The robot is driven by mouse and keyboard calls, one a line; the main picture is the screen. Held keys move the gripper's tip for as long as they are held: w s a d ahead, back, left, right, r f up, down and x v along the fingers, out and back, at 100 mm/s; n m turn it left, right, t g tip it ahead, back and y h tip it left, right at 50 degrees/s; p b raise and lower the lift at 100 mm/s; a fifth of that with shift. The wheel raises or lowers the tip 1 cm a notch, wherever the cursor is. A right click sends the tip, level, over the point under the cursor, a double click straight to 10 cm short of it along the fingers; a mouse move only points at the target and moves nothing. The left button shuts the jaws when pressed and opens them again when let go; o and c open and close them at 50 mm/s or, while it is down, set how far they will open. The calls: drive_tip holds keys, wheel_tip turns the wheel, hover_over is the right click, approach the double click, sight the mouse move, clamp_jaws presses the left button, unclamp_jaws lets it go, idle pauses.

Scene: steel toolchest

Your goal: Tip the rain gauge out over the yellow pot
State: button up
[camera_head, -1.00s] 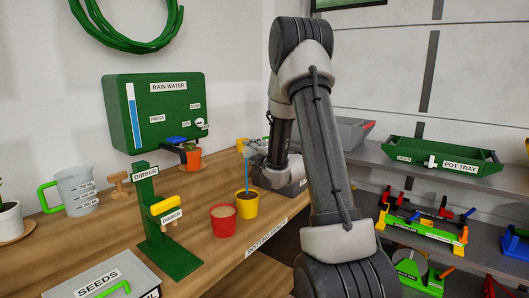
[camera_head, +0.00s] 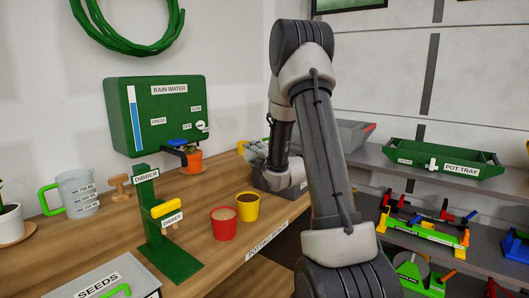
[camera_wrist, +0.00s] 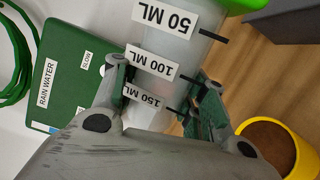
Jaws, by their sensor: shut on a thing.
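My gripper (camera_wrist: 165,88) is shut on the rain gauge (camera_wrist: 180,50), a clear tube with 50, 100 and 150 ML labels that read upside down in the wrist view. Its bright green end is at the top edge there. The gauge is tilted, and its mouth is hidden behind my gripper. The yellow pot (camera_head: 248,213) stands on the bench, filled with brown soil, and also shows at the lower right of the wrist view (camera_wrist: 300,160). In the head view my gripper is just behind and above the pot, and the gauge is mostly hidden.
A red pot (camera_head: 223,230) stands close in front of the yellow pot. The green dibber stand (camera_head: 165,235) is to its left. The rain water tank (camera_head: 158,112) hangs on the wall, with an orange pot (camera_head: 195,162) under its spout. A measuring jug (camera_head: 75,192) stands at left.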

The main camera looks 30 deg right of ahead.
drive_tip(key=shift+a+r+n, duration=0.1)
drive_tip(key=shift+r+n, duration=0.05)
drive_tip(key=shift+n, duration=0.25)
idle(0.8)
drive_tip(key=m, duration=0.4)
drive_tip(key=shift+d+f, duration=0.35)
drive_tip(key=shift+f, duration=0.05)
drive_tip(key=m, duration=0.4)
drive_tip(key=d+m, duration=0.1)
drive_tip(key=m, duration=0.1)
drive_tip(key=shift+f, duration=0.3)
drive_tip(key=m, duration=0.3)
drive_tip(key=a+m, duration=0.1)
drive_tip(key=m, duration=0.1)
drive_tip(key=shift+f, duration=0.4)
drive_tip(key=m, duration=0.5)
drive_tip(key=shift+a+f+m, duration=0.3)
drive_tip(key=shift+a+m, duration=0.05)
drive_tip(key=shift+m, duration=0.05)
